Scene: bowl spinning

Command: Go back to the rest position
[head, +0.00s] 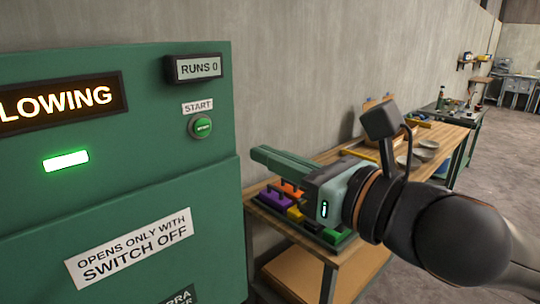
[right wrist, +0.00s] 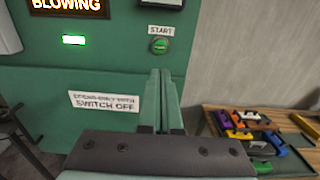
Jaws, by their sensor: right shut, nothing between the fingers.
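My right gripper (head: 256,155) reaches in from the right in the head view, in front of the wooden bench and pointing toward the green machine (head: 120,200). Its fingers are shut with nothing between them, and they also show in the right wrist view (right wrist: 164,85). The fingertips appear apart from the green start button (head: 200,126), which also shows in the right wrist view (right wrist: 159,46). The machine's display (head: 58,102) is partly cut off in the head view and reads "BLOWING" in the right wrist view. A green light (head: 66,161) glows below it. My left gripper is not in view.
A counter (head: 198,68) on the machine reads "RUNS 0". A wooden bench (head: 440,137) runs along the wall behind my right arm. It holds a tray of coloured pieces (right wrist: 246,124) and bowls (head: 425,154). Open floor (head: 500,170) lies to the right.

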